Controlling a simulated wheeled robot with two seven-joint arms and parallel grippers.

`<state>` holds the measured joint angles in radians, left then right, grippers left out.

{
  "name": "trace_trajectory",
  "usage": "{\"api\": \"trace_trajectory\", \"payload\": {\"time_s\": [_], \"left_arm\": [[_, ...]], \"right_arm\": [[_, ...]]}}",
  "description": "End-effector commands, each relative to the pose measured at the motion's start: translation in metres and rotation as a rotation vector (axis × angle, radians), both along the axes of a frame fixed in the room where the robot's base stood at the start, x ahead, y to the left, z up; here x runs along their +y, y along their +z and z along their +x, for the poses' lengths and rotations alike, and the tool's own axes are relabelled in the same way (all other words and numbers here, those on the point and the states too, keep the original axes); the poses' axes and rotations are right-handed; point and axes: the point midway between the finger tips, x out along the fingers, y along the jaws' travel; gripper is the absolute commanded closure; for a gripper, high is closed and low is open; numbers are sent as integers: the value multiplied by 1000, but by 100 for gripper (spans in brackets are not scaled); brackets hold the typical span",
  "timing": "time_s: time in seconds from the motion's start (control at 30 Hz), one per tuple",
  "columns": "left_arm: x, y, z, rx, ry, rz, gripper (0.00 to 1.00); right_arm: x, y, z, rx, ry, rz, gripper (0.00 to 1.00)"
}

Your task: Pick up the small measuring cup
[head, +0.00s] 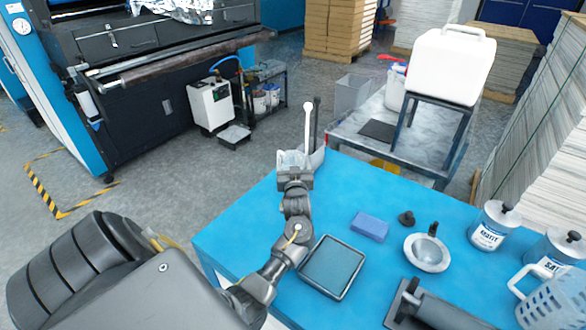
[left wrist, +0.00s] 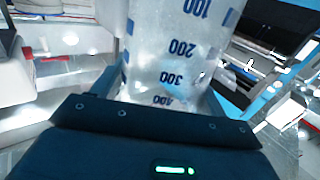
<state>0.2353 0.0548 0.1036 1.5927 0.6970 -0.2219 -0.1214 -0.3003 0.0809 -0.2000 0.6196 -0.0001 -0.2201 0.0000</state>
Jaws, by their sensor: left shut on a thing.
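The small measuring cup (head: 288,158) is clear and partly hidden by my left gripper (head: 295,172) at the far left corner of the blue table. In the left wrist view the cup (left wrist: 172,50) fills the middle, with dark blue marks and numbers from 100 to 400 upside down. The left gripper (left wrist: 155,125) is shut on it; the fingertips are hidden. I cannot tell whether the cup touches the table. A larger clear jug with a handle (head: 549,304) stands at the lower right. My right gripper is not in view.
The blue table (head: 240,236) holds a framed pad (head: 333,265), a blue sponge (head: 370,226), a metal bowl (head: 427,252), labelled cans (head: 491,226) and a grey cylinder (head: 440,308). A white-tipped rod (head: 308,125) stands behind the cup. A cart (head: 350,135) is beyond.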

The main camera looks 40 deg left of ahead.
Motion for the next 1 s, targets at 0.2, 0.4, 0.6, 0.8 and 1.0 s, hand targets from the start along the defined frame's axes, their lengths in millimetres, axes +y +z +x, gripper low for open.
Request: {"api": "trace_trajectory", "payload": {"time_s": [0.2,0.4,0.6,0.8,1.0], "left_arm": [[6,36,-12,-7,3,1,50],[22,79,-43,-8,2,2,50],[40,98,-82,-3,1,4,50],[54,112,-110,-1,1,3,50],[61,120,-123,-1,0,3,50]], "right_arm": [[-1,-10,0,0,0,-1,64],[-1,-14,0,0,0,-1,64],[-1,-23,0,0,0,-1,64],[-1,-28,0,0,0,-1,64],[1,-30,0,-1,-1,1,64]]}}
